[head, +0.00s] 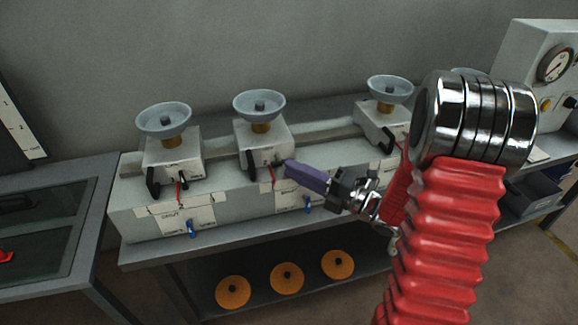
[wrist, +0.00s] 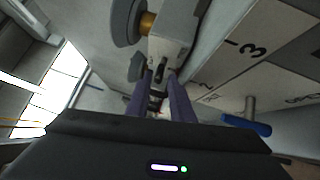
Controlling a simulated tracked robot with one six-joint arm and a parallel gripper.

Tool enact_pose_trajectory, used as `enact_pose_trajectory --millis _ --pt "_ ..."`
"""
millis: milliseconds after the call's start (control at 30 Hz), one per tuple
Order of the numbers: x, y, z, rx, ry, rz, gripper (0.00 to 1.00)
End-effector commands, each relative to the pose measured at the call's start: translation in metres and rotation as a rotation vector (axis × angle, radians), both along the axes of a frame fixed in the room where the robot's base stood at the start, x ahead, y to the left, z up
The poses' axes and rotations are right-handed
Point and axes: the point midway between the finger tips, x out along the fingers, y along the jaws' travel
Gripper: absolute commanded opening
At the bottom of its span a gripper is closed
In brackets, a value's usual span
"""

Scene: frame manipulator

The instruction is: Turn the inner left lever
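The inner left lever (head: 248,161) is a black handle on the front of the second white valve unit (head: 263,141) from the left, under a grey handwheel. It hangs roughly downward. My gripper (head: 287,166) has purple fingers and reaches in from the right, its tips just right of that lever in the head view. In the wrist view, my gripper's fingers (wrist: 160,76) are apart, with a black handle (wrist: 160,71) showing between or just beyond their tips. I cannot tell whether they touch it.
Another valve unit (head: 172,157) stands to the left and one (head: 383,120) to the right. Small red levers and blue valve handles (head: 192,229) sit along the grey bench housing. Orange discs (head: 287,278) lie on the lower shelf. A gauge panel (head: 540,75) stands at far right.

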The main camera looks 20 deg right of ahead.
Motion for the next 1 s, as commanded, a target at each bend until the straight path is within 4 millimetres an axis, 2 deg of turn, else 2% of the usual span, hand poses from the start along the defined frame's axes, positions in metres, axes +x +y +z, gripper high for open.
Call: enact_pose_trajectory --millis 233,600,900,1000 --pt "0.017 0.018 0.004 0.0 -0.001 0.002 0.21" --pt "0.021 0.021 0.004 0.0 0.0 0.0 0.21" --pt "0.021 0.021 0.004 0.0 0.0 0.0 0.01" --pt "0.021 0.021 0.003 0.0 0.001 0.0 0.0"
